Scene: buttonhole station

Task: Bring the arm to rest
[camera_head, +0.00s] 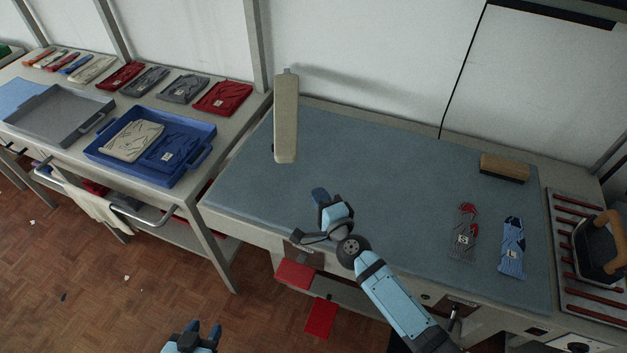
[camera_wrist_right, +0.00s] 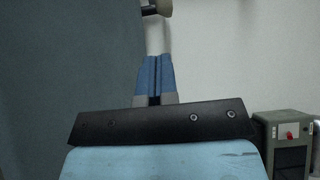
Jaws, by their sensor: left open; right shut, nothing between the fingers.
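My right arm reaches in from the lower right in the head view. Its gripper (camera_head: 320,194) is shut and empty over the front-left part of the blue-grey mat (camera_head: 380,160); its height above the mat is hard to tell. The right wrist view shows the two blue fingers (camera_wrist_right: 155,78) together, with nothing between them. My left gripper (camera_head: 204,328) is at the bottom edge of the head view, over the wooden floor and apart from the tables. Its two fingertips are spread, with nothing between them; most of the left arm is out of view.
A brush (camera_head: 504,168), an iron (camera_head: 598,250) and a pale upright post (camera_head: 286,118) stand around. A blue tray (camera_head: 205,135) holds folded clothes.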

